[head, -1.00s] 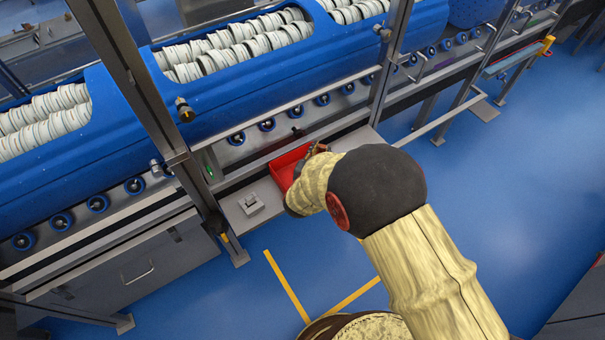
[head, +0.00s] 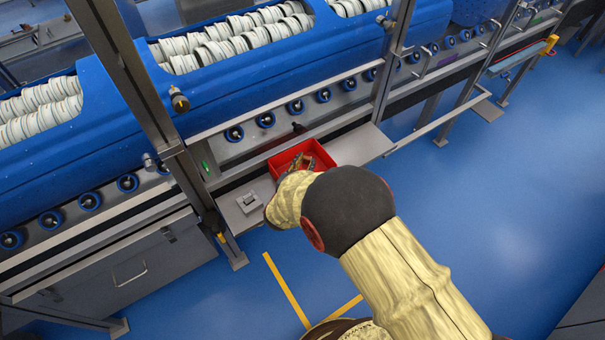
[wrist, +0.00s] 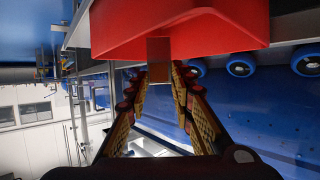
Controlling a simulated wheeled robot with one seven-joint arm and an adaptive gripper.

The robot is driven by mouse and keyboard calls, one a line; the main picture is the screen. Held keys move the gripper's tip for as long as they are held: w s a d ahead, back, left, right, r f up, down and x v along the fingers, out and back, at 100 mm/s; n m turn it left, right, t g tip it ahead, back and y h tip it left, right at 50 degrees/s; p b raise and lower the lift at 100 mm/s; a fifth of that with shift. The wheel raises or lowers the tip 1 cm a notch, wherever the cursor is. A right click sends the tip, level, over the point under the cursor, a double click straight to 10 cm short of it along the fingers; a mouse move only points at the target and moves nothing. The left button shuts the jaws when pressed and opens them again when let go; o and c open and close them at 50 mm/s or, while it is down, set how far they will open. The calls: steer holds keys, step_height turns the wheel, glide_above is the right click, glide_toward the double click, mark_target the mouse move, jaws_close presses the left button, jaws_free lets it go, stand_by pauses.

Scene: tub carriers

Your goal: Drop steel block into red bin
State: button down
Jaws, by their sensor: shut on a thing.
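The red bin (head: 324,157) sits on a grey shelf beside the conveyor in the head view. Its wall (wrist: 225,28) fills the top of the wrist view. My gripper (head: 303,162) reaches over the bin's left part in the head view, and my arm covers the bin's near side. In the wrist view my gripper (wrist: 160,72) is shut on a small, dark brownish-grey block (wrist: 159,48), which I take as the steel block. The block overlaps the bin's edge in that view. I cannot tell how high it is above the bin.
A small grey metal fixture (head: 249,202) stands on the shelf left of the bin. An upright metal post (head: 150,110) rises left of it. The blue conveyor unit (head: 235,80) with white rings runs behind. Bare shelf (head: 360,145) lies right of the bin.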

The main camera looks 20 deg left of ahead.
steer(key=c, duration=1.5)
jaws_free()
steer(key=shift+o, duration=0.2)
steer(key=shift+f, duration=0.1)
steer(key=v, duration=1.2)
